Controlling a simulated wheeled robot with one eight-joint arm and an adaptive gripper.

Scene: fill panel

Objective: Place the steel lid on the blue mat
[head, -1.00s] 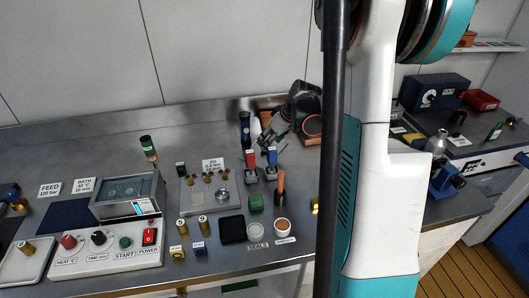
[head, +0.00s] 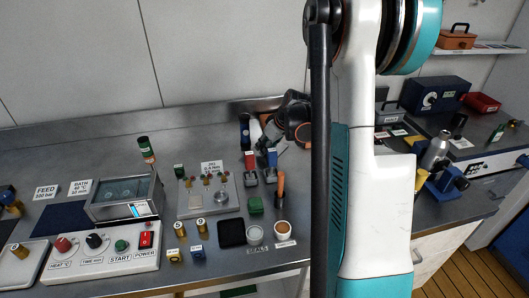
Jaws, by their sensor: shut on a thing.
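The blue mat (head: 62,219) lies flat on the bench at the far left, dark navy, behind the control box, with its visible part bare. My gripper (head: 274,134) is over the back of the bench, just left of my arm, pointing down and to the left. It is small, dark and partly covered by my own arm. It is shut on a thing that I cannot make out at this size. I cannot pick out the steel lid with certainty. The gripper is far to the right of the mat.
The bench behind the bath is mostly clear.

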